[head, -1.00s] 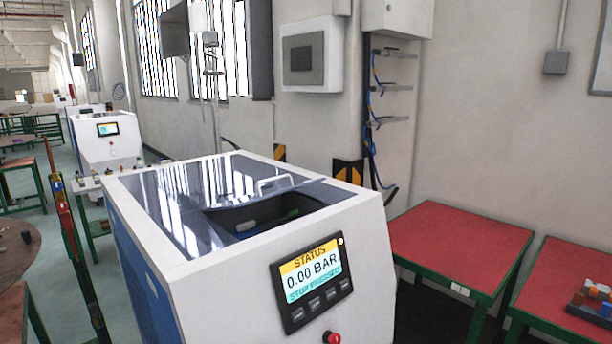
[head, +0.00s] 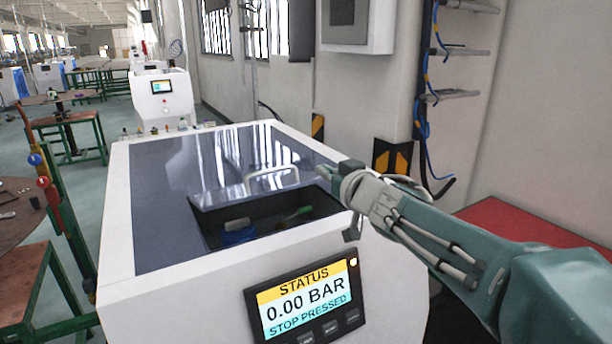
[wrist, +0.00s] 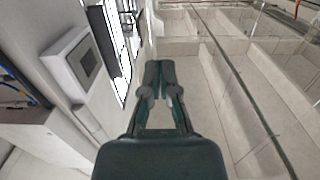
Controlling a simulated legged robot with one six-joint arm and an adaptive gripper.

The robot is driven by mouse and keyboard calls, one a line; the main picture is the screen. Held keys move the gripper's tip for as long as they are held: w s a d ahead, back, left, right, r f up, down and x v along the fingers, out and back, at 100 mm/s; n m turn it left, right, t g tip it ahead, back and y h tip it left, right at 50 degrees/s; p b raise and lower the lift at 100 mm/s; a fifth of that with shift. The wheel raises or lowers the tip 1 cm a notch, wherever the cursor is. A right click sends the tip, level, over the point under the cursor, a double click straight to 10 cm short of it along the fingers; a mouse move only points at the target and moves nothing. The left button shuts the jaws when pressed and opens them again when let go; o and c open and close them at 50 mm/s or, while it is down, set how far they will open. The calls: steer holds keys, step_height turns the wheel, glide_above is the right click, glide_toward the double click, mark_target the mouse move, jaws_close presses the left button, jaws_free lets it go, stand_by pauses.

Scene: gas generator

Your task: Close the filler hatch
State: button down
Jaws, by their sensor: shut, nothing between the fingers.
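The white generator (head: 180,310) has a dark glossy top with a rectangular filler opening (head: 265,232) in it. The opening is uncovered. The filler hatch (head: 235,192), a dark panel with a light bar handle (head: 272,179), lies at the opening's far edge. My gripper (head: 330,172) is shut and empty at the right side of the top, to the right of the handle and apart from it. The wrist view shows its closed fingers (wrist: 160,68) together, pointing away; the hatch is not visible there.
A blue item (head: 239,232) and a green-tipped item (head: 300,213) show inside the opening. A status panel (head: 305,300) reads 0.00 BAR, STOP PRESSED. A wall with a grey box (head: 350,22) stands behind on the right. A red table (head: 520,228) is partly behind my arm.

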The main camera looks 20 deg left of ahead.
mark_target(293, 169)
steer(key=x, duration=0.9)
steer(key=shift+w+a+f, duration=0.1)
steer(key=shift+a, duration=0.25)
steer(key=shift+w+a+f, duration=0.1)
steer(key=shift+a+f, duration=0.05)
steer(key=shift+f, duration=0.05)
steer(key=shift+s+d+f, duration=0.25)
steer(key=shift+d+f, duration=0.15)
steer(key=shift+f, duration=0.35)
steer(key=shift+s+d+f, duration=0.25)
steer(key=shift+d+f, duration=0.1)
steer(key=shift+f, duration=0.5)
steer(key=shift+a, duration=0.1)
steer(key=shift+f, duration=0.25)
steer(key=shift+s+d+f, duration=0.15)
steer(key=shift+d+f, duration=0.05)
steer(key=shift+f, duration=0.3)
steer(key=shift+s+d+f, duration=0.15)
steer(key=shift+f, duration=0.35)
steer(key=shift+s+d+f, duration=0.15)
steer(key=shift+d+f, duration=0.05)
steer(key=shift+f, duration=0.3)
